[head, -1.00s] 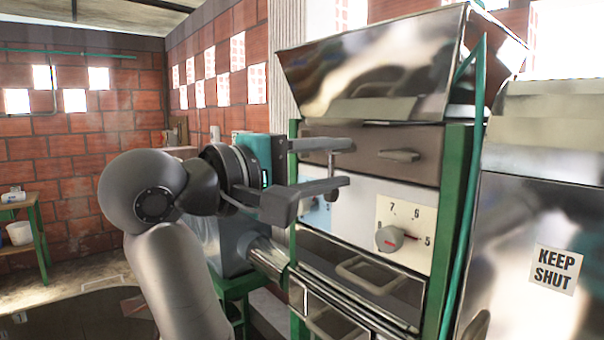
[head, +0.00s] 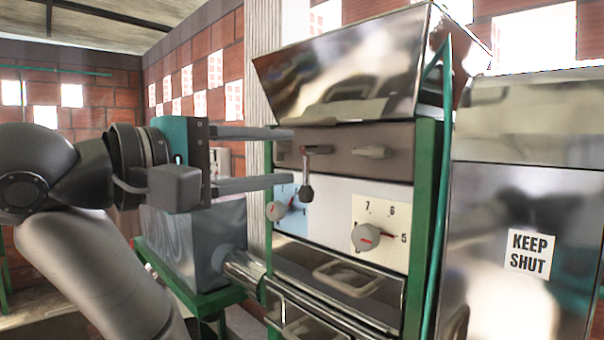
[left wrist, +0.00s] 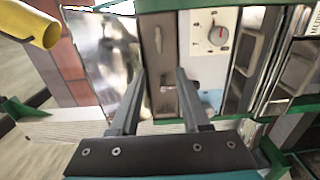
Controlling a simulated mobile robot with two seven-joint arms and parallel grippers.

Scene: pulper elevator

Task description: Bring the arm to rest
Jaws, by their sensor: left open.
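My left gripper (head: 291,157) is open and empty, with its two grey fingers pointing right toward the machine's front panel. In the head view its fingertips end just left of a small dark lever (head: 307,172) that hangs down from the brown strip of the panel. The left wrist view shows both fingers (left wrist: 160,72) spread apart, with the panel beyond them and nothing held between them. My left arm reaches in from the left edge. My right gripper is not in view.
The panel has a red-marked knob (head: 366,237) and a second knob (head: 277,210). A fixed handle (head: 372,152) sits right of the lever. A metal hopper (head: 345,75) overhangs above. A steel cabinet with a KEEP SHUT label (head: 530,251) stands right.

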